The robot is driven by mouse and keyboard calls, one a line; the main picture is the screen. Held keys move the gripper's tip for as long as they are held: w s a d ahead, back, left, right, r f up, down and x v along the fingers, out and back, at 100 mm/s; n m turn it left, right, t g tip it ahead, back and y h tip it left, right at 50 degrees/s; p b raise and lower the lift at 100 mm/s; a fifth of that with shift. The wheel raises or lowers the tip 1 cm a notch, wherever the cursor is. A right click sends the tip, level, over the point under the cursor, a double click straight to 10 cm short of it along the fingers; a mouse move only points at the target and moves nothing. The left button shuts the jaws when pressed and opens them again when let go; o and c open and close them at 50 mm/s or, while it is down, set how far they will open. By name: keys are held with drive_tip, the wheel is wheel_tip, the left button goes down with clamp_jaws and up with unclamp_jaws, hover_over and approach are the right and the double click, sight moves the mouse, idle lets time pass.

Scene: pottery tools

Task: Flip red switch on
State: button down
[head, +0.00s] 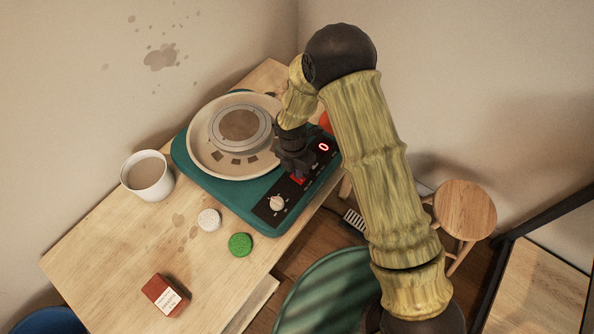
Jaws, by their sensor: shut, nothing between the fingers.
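The red switch (298,181) is a small red patch on the dark control panel of the teal pottery wheel (237,212). It sits between the white knob (278,203) and the red display (323,147), which reads 0. My gripper (296,172) is dark and points down right at the switch, partly covering it. Its fingers are shut and empty. I cannot tell whether the fingertips touch the switch or which way the switch is set.
A white cup (148,180), a white round piece (209,219), a green round piece (240,244) and a red-brown block (165,296) are on the wooden table (110,246). A red object (325,122) is partly hidden behind my arm. A stool (465,209) stands right.

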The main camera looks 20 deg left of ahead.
drive_tip(key=r+p, duration=0.3)
drive_tip(key=r, duration=0.2)
drive_tip(key=shift+s+d+p, duration=0.1)
drive_tip(key=shift+d+p, duration=0.1)
drive_tip(key=shift+p, duration=0.2)
drive_tip(key=shift+r+b, duration=0.3)
drive_tip(key=shift+b, duration=0.4)
wheel_tip(320, 180, up, 8)
drive_tip(key=b, duration=0.1)
hover_over(302, 180)
drive_tip(key=shift+r, duration=0.15)
drive_tip(key=shift+s, duration=0.1)
drive_tip(key=shift+a, duration=0.1)
